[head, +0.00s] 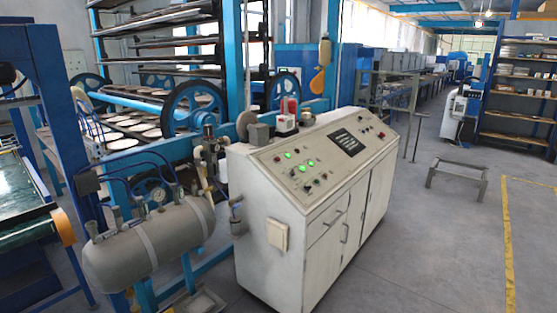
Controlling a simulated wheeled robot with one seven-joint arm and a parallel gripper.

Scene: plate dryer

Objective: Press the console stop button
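The console (285,215) is a cream-white cabinet with a sloped control panel (330,175), standing in the middle of the head view. The panel carries green lit buttons (303,168), several small dark and red controls, and a dark display (348,142) with pale text. A red button (381,136) shows near the panel's right end. The labels are too small to read, so I cannot tell which control is the stop button. My gripper is not in view.
A grey tank (150,245) with pipes and a gauge stands left of the console. Behind it is a blue rack machine with plates (120,143) and dark wheels (194,108). A low metal stand (456,180) is on the right. The grey floor (430,255) right of the console is clear.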

